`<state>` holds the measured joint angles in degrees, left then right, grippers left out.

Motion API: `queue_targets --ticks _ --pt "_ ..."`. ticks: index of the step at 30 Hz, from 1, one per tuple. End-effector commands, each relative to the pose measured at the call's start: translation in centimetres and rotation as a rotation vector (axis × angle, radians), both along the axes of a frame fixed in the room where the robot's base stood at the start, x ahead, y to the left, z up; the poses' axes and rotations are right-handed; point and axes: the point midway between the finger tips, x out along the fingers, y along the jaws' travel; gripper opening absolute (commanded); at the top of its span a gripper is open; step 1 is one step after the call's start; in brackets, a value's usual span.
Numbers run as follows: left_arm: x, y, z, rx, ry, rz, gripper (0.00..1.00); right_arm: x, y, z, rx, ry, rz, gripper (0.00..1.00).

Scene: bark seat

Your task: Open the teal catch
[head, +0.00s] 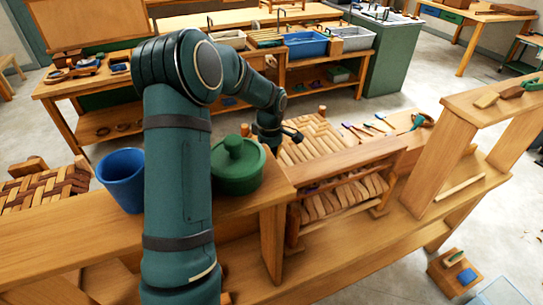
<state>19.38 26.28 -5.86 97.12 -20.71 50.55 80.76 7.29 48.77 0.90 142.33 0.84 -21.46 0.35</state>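I cannot make out a teal catch anywhere in the head view. My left arm rises from the bottom left of the middle, bends at the top and reaches away to the right. My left gripper (294,137) is at its far end, small and dark, over the left end of a woven bark seat (322,135). I cannot tell whether its fingers are apart or touching the seat. The arm hides part of the bench and whatever lies behind it. My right gripper is not in view.
A green lidded pot (237,167) and a blue cup (122,180) stand on the near bench (60,230), close beside my arm. Several small tools (375,126) and a tape-like roll (421,120) lie right of the seat. A raised wooden shelf (480,105) stands at the right.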

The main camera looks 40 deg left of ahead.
Motion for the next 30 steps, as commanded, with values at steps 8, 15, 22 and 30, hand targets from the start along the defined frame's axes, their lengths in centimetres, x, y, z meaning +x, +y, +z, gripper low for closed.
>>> queue_targets --ticks 8,15,22,30 --pt "0.4 0.3 3.2 0.001 -0.006 -0.001 0.0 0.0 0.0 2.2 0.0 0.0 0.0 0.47" --pt "0.7 0.6 5.5 -0.001 -0.008 -0.003 0.0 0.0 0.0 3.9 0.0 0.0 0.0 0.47" --pt "0.8 0.7 6.0 -0.001 -0.008 -0.002 0.0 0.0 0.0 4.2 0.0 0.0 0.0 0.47" --pt "0.8 0.7 6.0 -0.001 -0.009 -0.003 0.0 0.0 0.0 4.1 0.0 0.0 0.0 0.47"
